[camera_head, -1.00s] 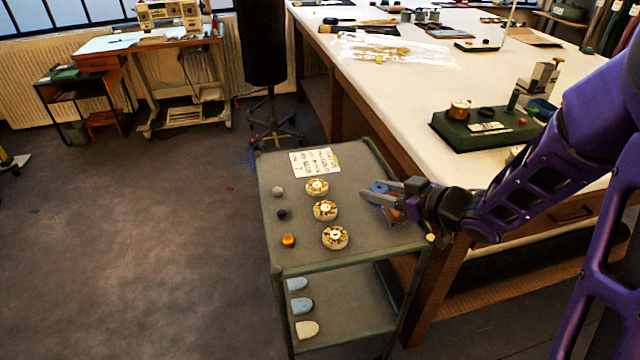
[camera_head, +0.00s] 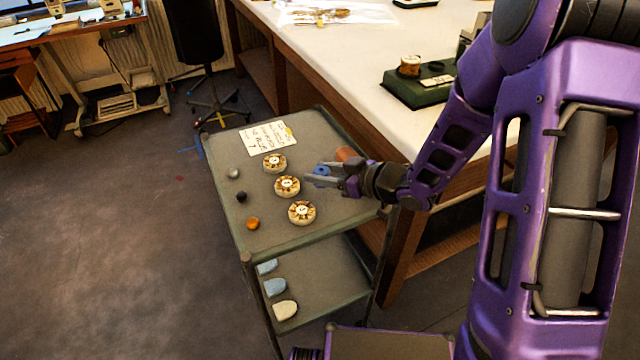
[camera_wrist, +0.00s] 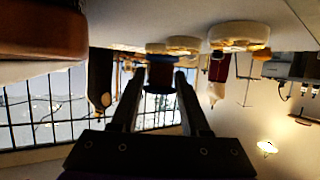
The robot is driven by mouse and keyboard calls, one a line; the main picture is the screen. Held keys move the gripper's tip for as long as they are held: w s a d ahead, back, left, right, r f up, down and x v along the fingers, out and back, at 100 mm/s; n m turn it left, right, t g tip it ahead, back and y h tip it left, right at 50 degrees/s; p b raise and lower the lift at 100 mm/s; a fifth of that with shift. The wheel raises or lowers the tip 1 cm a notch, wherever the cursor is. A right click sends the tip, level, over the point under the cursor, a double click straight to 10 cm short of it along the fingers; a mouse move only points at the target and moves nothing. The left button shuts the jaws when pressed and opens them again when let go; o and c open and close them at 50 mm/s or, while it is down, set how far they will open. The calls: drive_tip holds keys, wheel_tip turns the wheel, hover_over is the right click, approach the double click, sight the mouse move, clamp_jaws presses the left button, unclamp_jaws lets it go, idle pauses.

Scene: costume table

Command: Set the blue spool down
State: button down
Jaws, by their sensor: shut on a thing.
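The blue spool (camera_head: 321,170) is between the fingers of my gripper (camera_head: 314,174), over the right part of the grey trolley top (camera_head: 335,207). My gripper is shut on it. Three round pale discs with brown patterns, the far (camera_head: 275,163), middle (camera_head: 287,186) and near one (camera_head: 302,212), stand in a row left of my gripper.
A reddish-brown round object (camera_head: 346,154) is just behind my gripper. Grey (camera_head: 233,173), black (camera_head: 241,197) and orange (camera_head: 253,223) knobs line the trolley's left side. A written card (camera_head: 268,138) lies at the back. The white table (camera_head: 345,75) adjoins on the right.

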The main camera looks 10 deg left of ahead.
drive_tip(key=shift+f+b, duration=0.35)
drive_tip(key=shift+f, duration=1.25)
drive_tip(key=shift+f, duration=0.25)
drive_tip(key=shift+c, duration=1.9)
unclamp_jaws()
drive_tip(key=shift+r, duration=0.1)
drive_tip(key=shift+r, duration=0.1)
